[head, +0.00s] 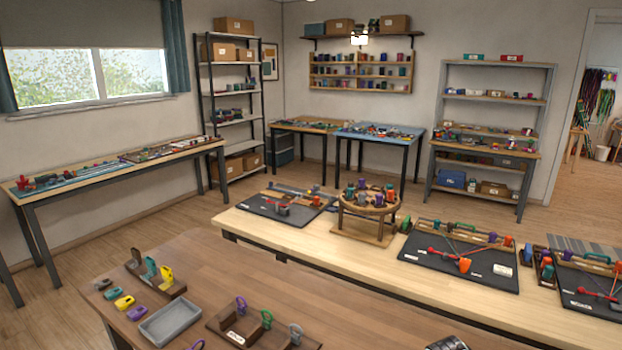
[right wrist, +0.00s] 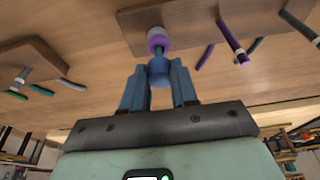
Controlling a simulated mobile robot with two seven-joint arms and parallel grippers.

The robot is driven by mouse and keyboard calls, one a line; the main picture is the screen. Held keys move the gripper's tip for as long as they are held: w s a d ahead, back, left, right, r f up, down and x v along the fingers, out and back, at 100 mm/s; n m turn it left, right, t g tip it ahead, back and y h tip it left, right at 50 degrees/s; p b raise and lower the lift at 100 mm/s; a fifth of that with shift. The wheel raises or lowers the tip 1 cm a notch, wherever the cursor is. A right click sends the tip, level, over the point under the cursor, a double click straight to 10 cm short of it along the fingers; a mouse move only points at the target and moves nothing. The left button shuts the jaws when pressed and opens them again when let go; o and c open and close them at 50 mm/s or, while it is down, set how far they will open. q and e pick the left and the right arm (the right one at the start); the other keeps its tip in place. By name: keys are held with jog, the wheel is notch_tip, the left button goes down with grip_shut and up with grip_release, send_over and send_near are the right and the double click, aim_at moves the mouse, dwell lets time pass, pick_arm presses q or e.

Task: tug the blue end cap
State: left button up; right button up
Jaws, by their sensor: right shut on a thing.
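In the right wrist view a round blue end cap (right wrist: 158,72) sits between the two blue fingers of my right gripper (right wrist: 159,86). The fingers are shut on it from both sides. Just beyond the cap, in line with it, is a purple collar (right wrist: 158,40), close to a brown wooden block (right wrist: 187,17). Whether a cord runs inside the collar is hidden. My left gripper is in neither view. In the head view I cannot make out the blue cap.
In the right wrist view a purple rod (right wrist: 231,40) and a second wooden block (right wrist: 33,56) lie nearby. The head view shows a brown table with a grey tray (head: 171,322) and a wooden rack (head: 262,332) in front, and a long bench (head: 345,257) behind with braiding boards.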

jog(key=shift+f, duration=0.1)
jog(key=o, duration=1.4)
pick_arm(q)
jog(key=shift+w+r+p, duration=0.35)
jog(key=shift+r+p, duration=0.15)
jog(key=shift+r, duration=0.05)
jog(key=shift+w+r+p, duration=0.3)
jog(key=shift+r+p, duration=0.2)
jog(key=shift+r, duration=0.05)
pick_arm(e)
jog(key=v, duration=0.6)
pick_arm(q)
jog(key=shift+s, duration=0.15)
pick_arm(e)
jog(key=shift+s, duration=0.1)
